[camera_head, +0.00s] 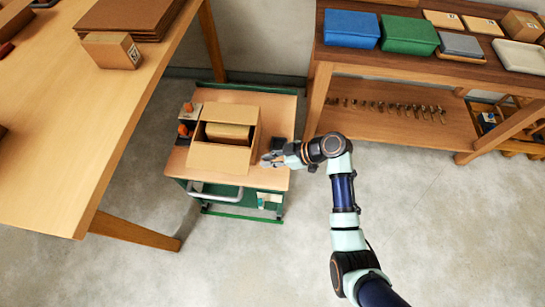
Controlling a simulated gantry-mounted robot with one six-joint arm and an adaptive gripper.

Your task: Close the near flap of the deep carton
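The deep carton (256,128) stands on a small cart with a wooden top (270,181). Its near flap (217,158) is folded outward, toward the front of the cart. A smaller brown box (228,131) lies inside the carton. My gripper (266,160) is at the right end of the near flap, low over the cart top, its fingers pointing left. Whether it touches the flap cannot be told. The gap between its fingers is too small to make out, and I see nothing clearly held.
Orange-handled items (184,129) lie left of the carton. A dark object (283,146) sits right of it, beside my gripper. A large table (85,110) stands left. A shelf unit with blue (351,28) and green boxes (408,35) stands at the back right.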

